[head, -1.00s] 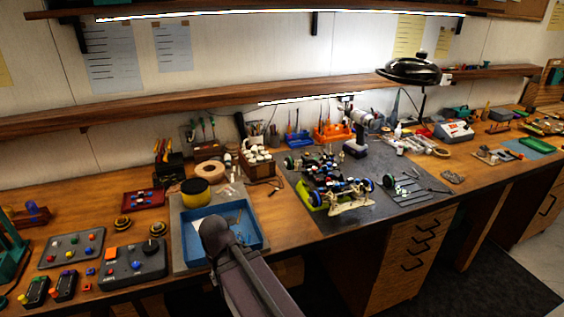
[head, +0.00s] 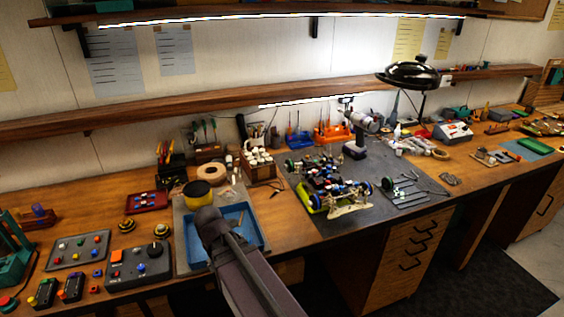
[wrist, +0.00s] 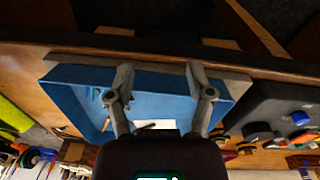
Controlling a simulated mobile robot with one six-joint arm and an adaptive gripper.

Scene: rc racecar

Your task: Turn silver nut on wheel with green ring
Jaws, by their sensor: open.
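The RC car (head: 332,185) stands on the dark mat right of the blue tray in the head view. A wheel with green on it (head: 290,165) shows at the car's left end. The silver nut is too small to make out. My gripper (wrist: 160,88) is open and empty in the wrist view, its two fingers apart over the blue tray (wrist: 75,78). It is away from the car. In the head view my arm hides the fingers. A small wheel with blue and red (wrist: 28,158) shows at the wrist view's lower left.
The blue tray (head: 256,240) is at the bench's front edge, with a yellow-and-black roll (head: 197,194) behind it. A control box (head: 138,266) stands left of it. A drill (head: 356,140) stands behind the car, and a lamp (head: 412,74) hangs over the bench.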

